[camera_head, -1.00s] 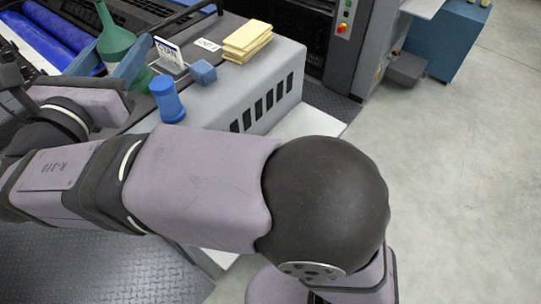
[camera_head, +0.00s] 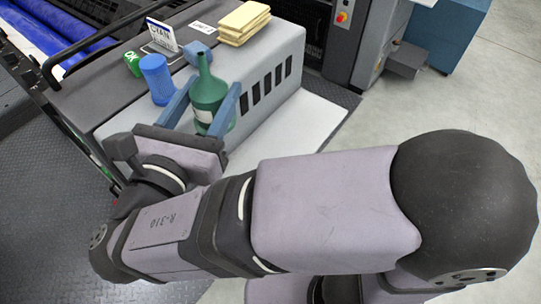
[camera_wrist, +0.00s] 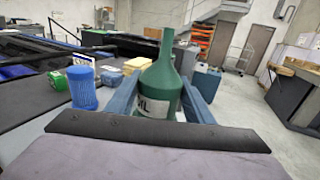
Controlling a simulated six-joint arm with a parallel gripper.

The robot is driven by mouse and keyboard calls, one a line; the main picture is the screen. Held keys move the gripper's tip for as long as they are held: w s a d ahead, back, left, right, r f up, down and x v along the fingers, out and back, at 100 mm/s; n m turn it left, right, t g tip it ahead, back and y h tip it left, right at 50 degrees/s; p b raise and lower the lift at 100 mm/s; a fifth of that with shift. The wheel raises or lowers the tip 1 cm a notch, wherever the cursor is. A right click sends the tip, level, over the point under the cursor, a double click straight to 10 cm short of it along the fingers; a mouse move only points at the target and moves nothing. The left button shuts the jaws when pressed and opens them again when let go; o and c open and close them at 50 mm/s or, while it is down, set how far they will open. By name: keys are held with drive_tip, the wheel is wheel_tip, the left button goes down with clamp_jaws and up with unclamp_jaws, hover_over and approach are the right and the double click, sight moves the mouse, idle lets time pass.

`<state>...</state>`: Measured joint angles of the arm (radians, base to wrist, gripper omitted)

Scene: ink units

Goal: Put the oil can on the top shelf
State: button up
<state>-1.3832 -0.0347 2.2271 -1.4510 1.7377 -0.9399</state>
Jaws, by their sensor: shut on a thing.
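The oil can is a green bottle-shaped can with a long narrow neck and a pale label. It shows in the head view (camera_head: 209,92) in front of the grey machine unit, and large in the wrist view (camera_wrist: 161,85). My gripper (camera_head: 205,105) has blue fingers, one on each side of the can's body, and is shut on it. The can is upright, with its label partly showing between the fingers. Whether its base touches anything is hidden by my gripper.
A blue cup-like container (camera_head: 157,80), a green box (camera_head: 133,62), a CYAN card (camera_head: 162,35), a blue block (camera_head: 197,52) and yellow pads (camera_head: 243,22) stand on the grey unit (camera_head: 268,60). A white surface (camera_head: 305,125) beside it is bare. Open floor lies to the right.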

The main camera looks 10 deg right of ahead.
drive_tip(key=shift+f+b, duration=0.6)
drive_tip(key=shift+f, duration=13.65)
drive_tip(key=shift+f, duration=0.1)
drive_tip(key=o, duration=1.3)
drive_tip(key=shift+o, duration=0.2)
drive_tip(key=shift+a, duration=0.1)
drive_tip(key=b+v, duration=0.1)
drive_tip(key=v, duration=1.1)
drive_tip(key=shift+b, duration=0.3)
